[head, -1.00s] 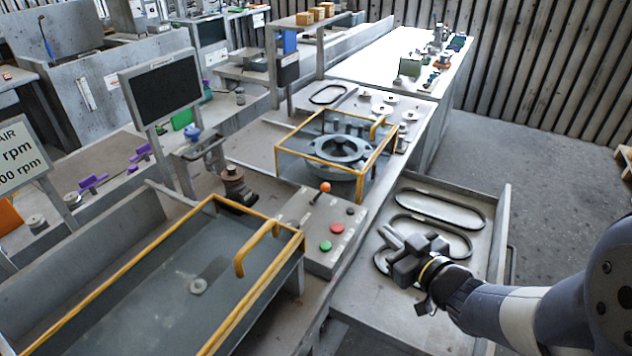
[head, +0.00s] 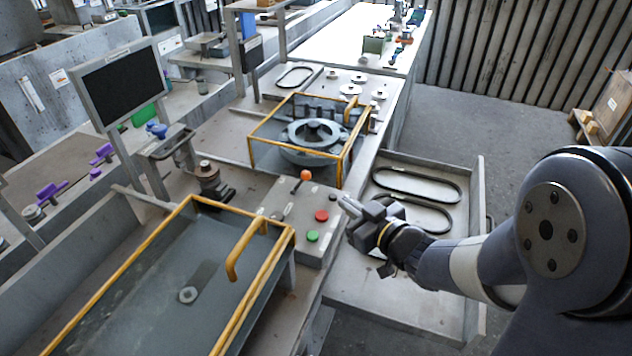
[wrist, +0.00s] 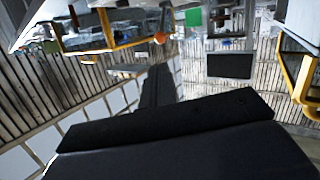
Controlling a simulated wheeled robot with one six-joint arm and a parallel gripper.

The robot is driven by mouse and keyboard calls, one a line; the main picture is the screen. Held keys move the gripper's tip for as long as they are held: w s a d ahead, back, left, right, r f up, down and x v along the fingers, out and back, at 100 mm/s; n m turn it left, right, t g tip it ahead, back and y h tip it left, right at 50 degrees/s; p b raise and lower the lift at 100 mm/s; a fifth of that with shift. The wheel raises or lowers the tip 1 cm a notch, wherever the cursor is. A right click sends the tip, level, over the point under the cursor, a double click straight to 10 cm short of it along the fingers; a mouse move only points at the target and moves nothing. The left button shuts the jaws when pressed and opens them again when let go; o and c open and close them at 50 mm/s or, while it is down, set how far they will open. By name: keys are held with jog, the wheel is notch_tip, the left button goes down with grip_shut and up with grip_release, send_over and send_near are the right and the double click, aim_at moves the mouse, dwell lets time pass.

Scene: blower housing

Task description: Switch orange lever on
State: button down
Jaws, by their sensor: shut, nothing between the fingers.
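The orange lever (head: 304,177) stands on the grey control box in the middle of the head view, its ball knob at the top of a short stalk that leans to the upper right. The control box (head: 283,206) also carries a red button (head: 321,215) and a green button (head: 312,236). My gripper (head: 346,203) is shut and empty, just right of the control box and apart from the lever, its fingers pointing toward the upper left. In the wrist view the orange knob (wrist: 160,38) shows beyond the dark gripper fingers (wrist: 157,72).
A yellow-framed clear guard (head: 310,135) covers a round housing behind the lever. Another yellow-framed cover (head: 190,280) with a handle lies left of the box. An open drawer (head: 400,290) with black belts is below my arm. A dark screen (head: 127,87) stands at left.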

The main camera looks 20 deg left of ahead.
aim_at(308, 177)
jog(key=p+x, duration=0.2)
jog(key=x, duration=1)
jog(key=shift+w+a, duration=0.1)
jog(key=shift+a, duration=0.1)
